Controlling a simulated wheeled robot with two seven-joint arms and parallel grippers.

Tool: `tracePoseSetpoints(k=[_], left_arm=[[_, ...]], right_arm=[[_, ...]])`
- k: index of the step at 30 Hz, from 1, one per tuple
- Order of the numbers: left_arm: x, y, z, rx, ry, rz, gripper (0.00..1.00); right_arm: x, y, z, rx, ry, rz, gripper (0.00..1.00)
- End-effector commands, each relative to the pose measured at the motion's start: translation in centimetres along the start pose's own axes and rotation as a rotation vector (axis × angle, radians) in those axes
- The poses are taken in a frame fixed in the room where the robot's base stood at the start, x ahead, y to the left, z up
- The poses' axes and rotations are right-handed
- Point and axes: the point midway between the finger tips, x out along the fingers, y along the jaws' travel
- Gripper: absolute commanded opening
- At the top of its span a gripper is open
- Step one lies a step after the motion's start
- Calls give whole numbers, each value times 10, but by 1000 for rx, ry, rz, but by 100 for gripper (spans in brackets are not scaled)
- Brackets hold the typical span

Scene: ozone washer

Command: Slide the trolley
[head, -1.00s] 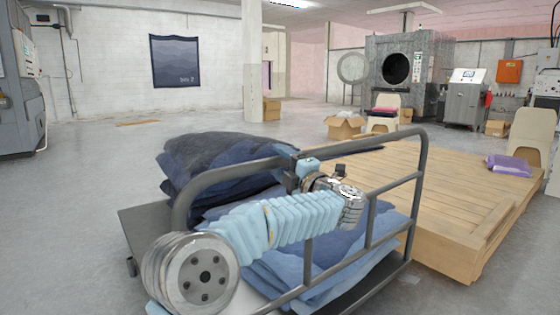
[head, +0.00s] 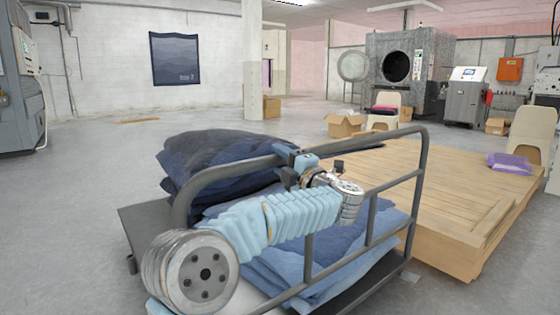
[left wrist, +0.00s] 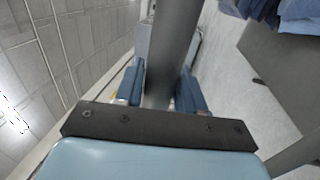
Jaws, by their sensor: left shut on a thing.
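The trolley (head: 421,165) stands in front of me in the head view, with a dark grey tubular handle frame and a flat deck. Folded dark blue cloth (head: 215,155) and lighter blue cloth (head: 340,250) lie stacked on the deck. My left gripper (head: 293,162) is at the top rail of the handle frame. In the left wrist view, the rail (left wrist: 172,50) runs between the two blue fingers (left wrist: 160,90), which are shut on it. The arm hides part of the frame and cloth. My right gripper is not in view.
A low wooden platform (head: 450,190) stands close to the trolley's right side, with a purple packet (head: 510,163) on it. A cardboard box (head: 344,125) and chairs (head: 383,112) stand behind. Open grey floor (head: 70,200) lies to the left.

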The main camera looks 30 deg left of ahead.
Motion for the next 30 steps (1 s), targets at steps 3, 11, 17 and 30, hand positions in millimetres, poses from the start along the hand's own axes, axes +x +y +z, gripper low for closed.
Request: tracePoseSetpoints(k=[3, 11, 17, 30], left_arm=[[-18, -2, 1, -2, -3, -3, 0], [-18, 2, 1, 1, -3, -2, 0], [-18, 2, 1, 1, -2, -2, 58], [-47, 2, 1, 0, -5, -2, 58]], right_arm=[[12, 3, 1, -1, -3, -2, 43], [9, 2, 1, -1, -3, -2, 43], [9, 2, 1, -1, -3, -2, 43], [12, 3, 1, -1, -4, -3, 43]])
